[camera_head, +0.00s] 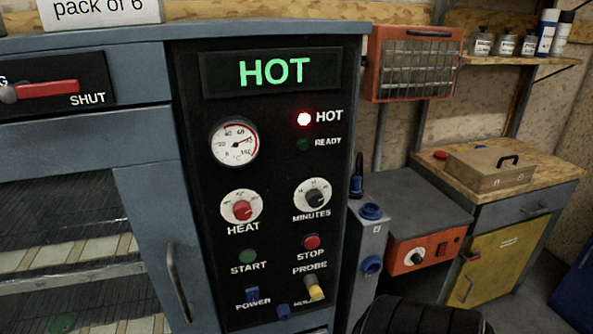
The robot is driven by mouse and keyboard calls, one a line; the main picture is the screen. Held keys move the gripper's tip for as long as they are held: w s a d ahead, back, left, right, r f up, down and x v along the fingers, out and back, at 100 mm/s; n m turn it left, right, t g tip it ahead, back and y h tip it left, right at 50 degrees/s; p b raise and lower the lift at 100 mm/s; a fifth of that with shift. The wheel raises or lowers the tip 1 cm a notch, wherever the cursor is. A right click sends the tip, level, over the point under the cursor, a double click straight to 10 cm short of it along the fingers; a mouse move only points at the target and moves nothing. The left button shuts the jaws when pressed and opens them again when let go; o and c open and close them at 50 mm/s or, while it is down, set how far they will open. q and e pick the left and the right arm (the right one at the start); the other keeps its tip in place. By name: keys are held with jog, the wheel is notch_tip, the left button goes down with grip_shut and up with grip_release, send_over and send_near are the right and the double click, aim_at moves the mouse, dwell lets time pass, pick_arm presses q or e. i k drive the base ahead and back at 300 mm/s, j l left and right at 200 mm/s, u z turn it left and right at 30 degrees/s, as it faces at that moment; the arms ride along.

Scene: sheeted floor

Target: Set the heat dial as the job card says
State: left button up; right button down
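The heat dial (242,209) is a red knob on a white round scale, above the word HEAT on the black control panel (270,185). Its exact setting is too small to read. The display (274,72) above reads HOT in green, and the red HOT lamp (304,119) is lit. The READY lamp (304,145) looks dark green. The gauge (234,142) needle points to the right, up towards the high end. A white card (98,12) at the top left shows "pack of 6"; its upper part is cut off. Neither gripper is in view.
The minutes dial (313,195), START button (247,256), STOP button (311,241) and yellow probe plug (315,288) sit near the heat dial. A red lever (48,90) is at left beside SHUT. A cabinet handle (178,280) sticks out. A black rounded object (420,317) is at the bottom.

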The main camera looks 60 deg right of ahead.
aim_at(242, 209)
jog(key=z, duration=1.7)
